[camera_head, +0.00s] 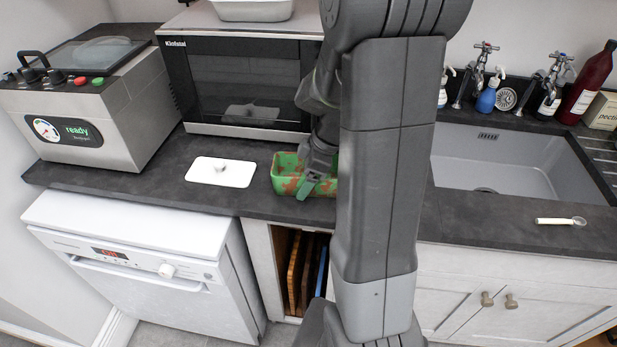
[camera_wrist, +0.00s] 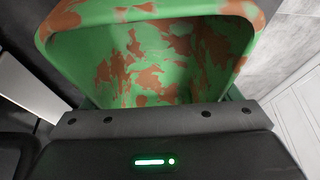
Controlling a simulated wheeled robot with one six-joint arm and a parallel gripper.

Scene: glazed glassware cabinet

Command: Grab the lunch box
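The lunch box is an open green box with orange-brown patches (camera_head: 285,181). It is at the front part of the dark counter, below the microwave. My gripper (camera_head: 316,178) is at the box, with a green finger in front of its near side. My arm hides the box's right part. In the wrist view the box (camera_wrist: 180,55) fills the upper middle, and its inside looks empty. Small parts of my fingers show wide apart at both sides of the box. Their tips are hidden, so I cannot tell whether they press on it.
A white board (camera_head: 222,172) with a small object on it lies left of the box. The microwave (camera_head: 245,85) stands behind. A grey machine (camera_head: 95,115) is at far left. The sink (camera_head: 510,165) and a small white-handled utensil (camera_head: 560,221) are at right.

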